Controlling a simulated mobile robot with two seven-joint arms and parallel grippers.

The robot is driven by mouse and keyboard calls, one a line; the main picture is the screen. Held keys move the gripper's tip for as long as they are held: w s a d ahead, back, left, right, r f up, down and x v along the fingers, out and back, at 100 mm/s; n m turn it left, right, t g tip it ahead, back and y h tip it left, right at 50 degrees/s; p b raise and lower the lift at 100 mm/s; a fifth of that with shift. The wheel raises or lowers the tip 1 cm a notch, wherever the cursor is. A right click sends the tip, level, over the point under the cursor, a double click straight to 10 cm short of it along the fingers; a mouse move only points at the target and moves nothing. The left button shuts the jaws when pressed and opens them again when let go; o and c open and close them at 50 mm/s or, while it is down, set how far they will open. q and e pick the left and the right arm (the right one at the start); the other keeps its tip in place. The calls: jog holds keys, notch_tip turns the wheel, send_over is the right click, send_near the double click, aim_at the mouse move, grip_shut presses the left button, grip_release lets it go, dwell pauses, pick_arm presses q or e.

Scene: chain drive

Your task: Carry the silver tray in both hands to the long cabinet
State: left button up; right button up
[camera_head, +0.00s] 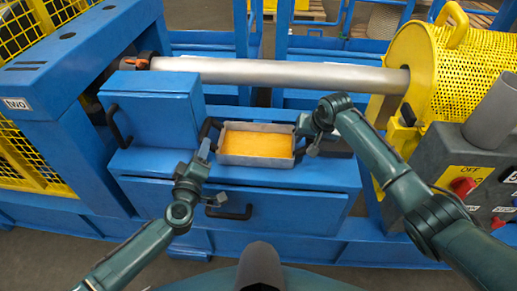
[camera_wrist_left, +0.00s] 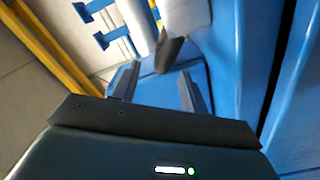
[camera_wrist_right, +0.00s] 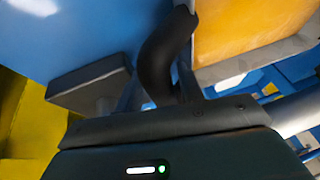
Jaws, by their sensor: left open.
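The silver tray (camera_head: 257,162) is a shallow grey box with an orange-yellow inside. It sits level on the low blue cabinet, with a dark handle at each end. My left gripper (camera_head: 204,150) is open beside the tray's left end. In the left wrist view, a dark piece (camera_wrist_left: 170,52) shows beyond the open fingers (camera_wrist_left: 160,92). My right gripper (camera_head: 312,138) is at the tray's right end. In the right wrist view, the curved black handle (camera_wrist_right: 160,60) runs between its fingers; whether they press on it is unclear. Which cabinet is the long one is not clear.
A blue box with a door (camera_head: 150,110) stands left of the tray. A long silver roller (camera_head: 270,73) runs behind, into a yellow mesh guard (camera_head: 470,75). A grey control box (camera_head: 475,170) is at the right. The drawer (camera_head: 255,205) below has a black handle.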

pick_arm(q)
jog(key=shift+s, duration=0.4)
pick_arm(e)
jog(key=shift+d+r, duration=0.1)
jog(key=shift+d, duration=0.3)
jog(key=a+v, duration=0.1)
jog(key=v, duration=0.6)
jog(key=shift+s+d+r, duration=0.2)
jog(key=shift+d+r, duration=0.05)
jog(key=shift+r, duration=0.15)
